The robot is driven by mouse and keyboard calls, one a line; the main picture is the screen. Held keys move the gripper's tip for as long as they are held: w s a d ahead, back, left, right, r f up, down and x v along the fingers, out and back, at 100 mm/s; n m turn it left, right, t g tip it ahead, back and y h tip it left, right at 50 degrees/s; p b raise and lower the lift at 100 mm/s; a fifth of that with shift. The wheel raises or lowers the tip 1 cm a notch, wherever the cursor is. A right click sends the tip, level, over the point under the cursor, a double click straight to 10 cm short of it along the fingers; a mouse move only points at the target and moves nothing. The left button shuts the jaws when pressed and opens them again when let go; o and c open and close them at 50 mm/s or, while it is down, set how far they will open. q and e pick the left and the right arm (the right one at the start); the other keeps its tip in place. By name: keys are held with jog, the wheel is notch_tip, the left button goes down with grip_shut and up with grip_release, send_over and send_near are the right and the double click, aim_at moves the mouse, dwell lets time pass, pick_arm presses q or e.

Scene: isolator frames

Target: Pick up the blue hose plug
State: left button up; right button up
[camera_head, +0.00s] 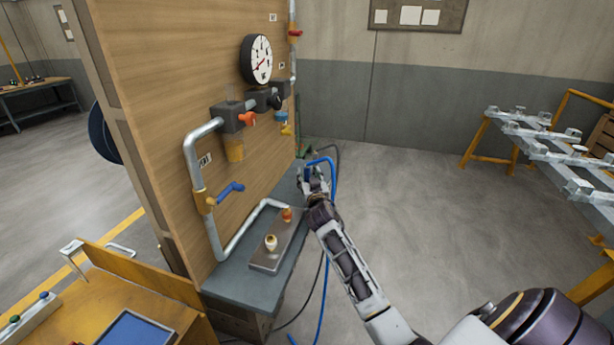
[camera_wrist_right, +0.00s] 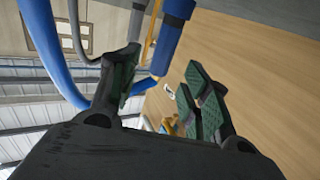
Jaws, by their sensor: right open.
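A blue hose (camera_head: 333,176) arches over beside my right gripper (camera_head: 312,177) at the far end of the grey bench. In the right wrist view the blue hose (camera_wrist_right: 45,45) bends behind the fingers and joins a thicker blue piece, apparently the blue hose plug (camera_wrist_right: 168,48). In that view my right gripper (camera_wrist_right: 162,88) has its two dark green-padded fingers well apart. The plug shows beyond the gap, nearer the left finger; I cannot tell whether they touch. In the head view the plug is not clearly told from the hose and gripper. My left gripper is not in view.
The wooden panel (camera_head: 165,90) with pipes, valves and a gauge (camera_head: 256,59) rises left of my right arm. A grey tray (camera_head: 272,258) with two small fittings lies on the bench (camera_head: 228,284). Floor to the right is clear up to a yellow-legged frame (camera_head: 478,140).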

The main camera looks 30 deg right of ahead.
aim_at(308, 172)
jog(key=shift+x, duration=2.4)
grip_shut()
